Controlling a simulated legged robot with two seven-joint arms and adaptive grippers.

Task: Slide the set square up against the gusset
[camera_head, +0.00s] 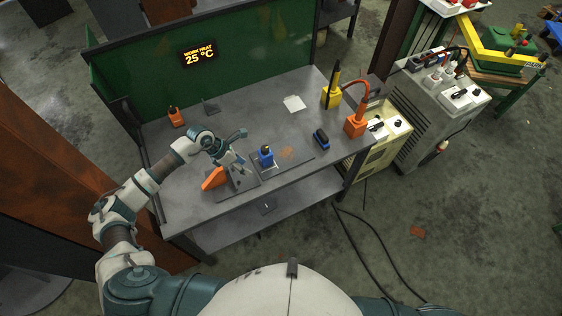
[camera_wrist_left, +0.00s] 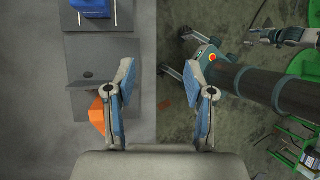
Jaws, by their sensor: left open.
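An orange angular block (camera_head: 213,178), which I take for the set square, sits at the left edge of a grey plate near the bench's front. In the left wrist view the orange block (camera_wrist_left: 97,115) is partly hidden by a finger. A grey upright piece on that plate looks like the gusset (camera_wrist_left: 88,82); its outline is hard to tell. My left gripper (camera_head: 241,172) is open and empty above the plate. In the left wrist view its fingers (camera_wrist_left: 162,75) stand apart over the bench edge. A gripper-like shape, perhaps my right gripper (camera_wrist_left: 255,37), shows small in the left wrist view.
A blue device (camera_head: 266,157) stands just right of the grey plate. The bench's middle back is mostly clear.

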